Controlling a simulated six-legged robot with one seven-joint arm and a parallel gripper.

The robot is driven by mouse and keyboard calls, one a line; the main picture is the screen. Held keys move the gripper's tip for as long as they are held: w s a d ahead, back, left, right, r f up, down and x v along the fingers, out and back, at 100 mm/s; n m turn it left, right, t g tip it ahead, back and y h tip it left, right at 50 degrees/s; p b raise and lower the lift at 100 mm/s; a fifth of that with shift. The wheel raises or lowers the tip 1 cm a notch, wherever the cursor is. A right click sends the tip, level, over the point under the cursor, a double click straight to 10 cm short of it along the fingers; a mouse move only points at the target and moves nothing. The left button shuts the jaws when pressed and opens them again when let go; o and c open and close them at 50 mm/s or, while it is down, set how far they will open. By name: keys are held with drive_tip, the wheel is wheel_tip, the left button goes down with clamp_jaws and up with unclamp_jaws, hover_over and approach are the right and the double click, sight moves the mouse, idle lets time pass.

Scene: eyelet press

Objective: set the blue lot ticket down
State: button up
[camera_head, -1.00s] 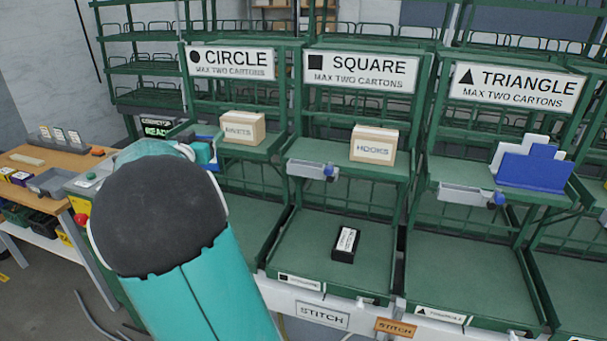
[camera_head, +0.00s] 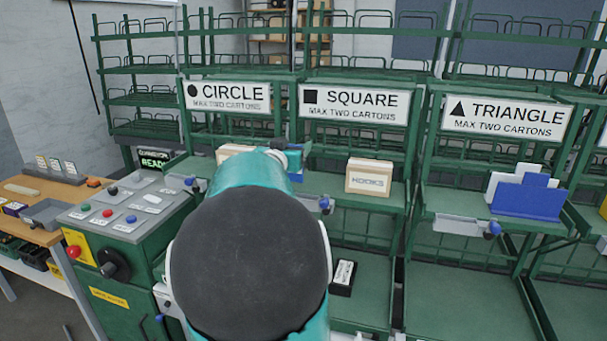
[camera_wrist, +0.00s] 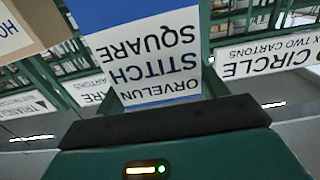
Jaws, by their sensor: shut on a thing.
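The blue lot ticket (camera_wrist: 150,55) is in front of my gripper (camera_wrist: 165,118) in the wrist view. It has a blue band and a white face reading ORVELUN STITCH SQUARE, upside down in that picture. My gripper is shut on the ticket; the fingertips are largely hidden. In the head view my gripper (camera_head: 287,155) is in front of the circle and square bays, mostly hidden behind my arm. Only a blue bit of the ticket (camera_head: 297,178) shows there.
The HOOKS carton (camera_head: 369,177) stands on the square shelf; the RIVETS carton (camera_head: 232,152) is partly hidden on the circle shelf. A blue holder with white cards (camera_head: 527,197) is on the triangle shelf. A black box (camera_head: 343,277) lies lower. A control cabinet (camera_head: 125,225) stands left.

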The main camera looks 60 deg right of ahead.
sight(301, 176)
drive_tip(key=s+f, duration=0.1)
drive_tip(key=s+d+f, duration=0.1)
drive_tip(key=s+f, duration=0.1)
drive_tip(key=f, duration=0.1)
drive_tip(key=shift+d, duration=0.25)
drive_tip(key=shift+s+f, duration=0.1)
drive_tip(key=shift+f, duration=1.6)
drive_tip(key=shift+f, duration=0.1)
drive_tip(key=o, duration=1)
drive_tip(key=shift+c, duration=0.2)
drive_tip(key=shift+a, duration=0.15)
drive_tip(key=s+a, duration=0.1)
drive_tip(key=a, duration=1)
drive_tip(key=shift+s+a, duration=0.25)
drive_tip(key=shift+s, duration=0.15)
drive_tip(key=shift+w, duration=0.1)
